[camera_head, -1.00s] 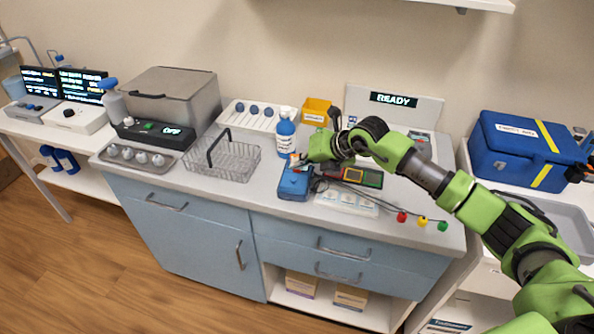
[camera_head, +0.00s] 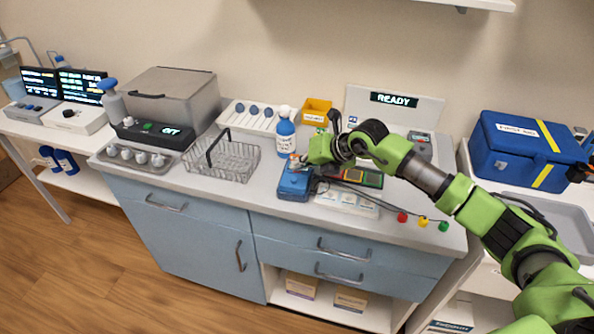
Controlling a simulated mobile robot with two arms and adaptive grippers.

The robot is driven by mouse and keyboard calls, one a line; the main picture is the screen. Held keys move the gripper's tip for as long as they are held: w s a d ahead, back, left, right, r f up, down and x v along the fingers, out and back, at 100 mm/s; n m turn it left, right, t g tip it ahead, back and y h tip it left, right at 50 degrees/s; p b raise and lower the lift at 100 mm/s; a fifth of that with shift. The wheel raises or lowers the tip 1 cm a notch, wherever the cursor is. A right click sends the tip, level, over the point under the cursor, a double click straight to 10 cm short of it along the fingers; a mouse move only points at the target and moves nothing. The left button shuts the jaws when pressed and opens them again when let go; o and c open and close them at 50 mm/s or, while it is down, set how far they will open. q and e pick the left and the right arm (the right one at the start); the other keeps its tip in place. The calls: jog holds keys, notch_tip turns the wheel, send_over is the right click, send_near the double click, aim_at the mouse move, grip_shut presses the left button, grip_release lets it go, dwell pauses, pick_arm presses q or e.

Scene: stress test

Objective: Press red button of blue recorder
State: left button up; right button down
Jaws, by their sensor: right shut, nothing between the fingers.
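The blue recorder (camera_head: 293,186) is a small blue box on the counter, left of centre of the right-hand counter half. My right gripper (camera_head: 298,163) is shut and empty, with its fingertips at the recorder's top rear edge. The green wrist comes in from the right. Something small and orange-red shows by the fingertips; I cannot tell whether it is the red button. Whether the fingertips touch the recorder is not clear. My left gripper is not in view.
A blue-labelled bottle (camera_head: 285,136) stands just behind the recorder. A wire basket (camera_head: 232,160) is to the left, a yellow bin (camera_head: 317,111) behind. Cables with red, yellow and green ends (camera_head: 423,220) lie to the right.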

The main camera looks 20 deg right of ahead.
aim_at(299, 172)
dwell(0.4)
jog(key=shift+r+p, duration=0.55)
jog(key=shift+r, duration=0.25)
jog(key=shift+r+p, duration=1.6)
jog(key=shift+r, duration=0.95)
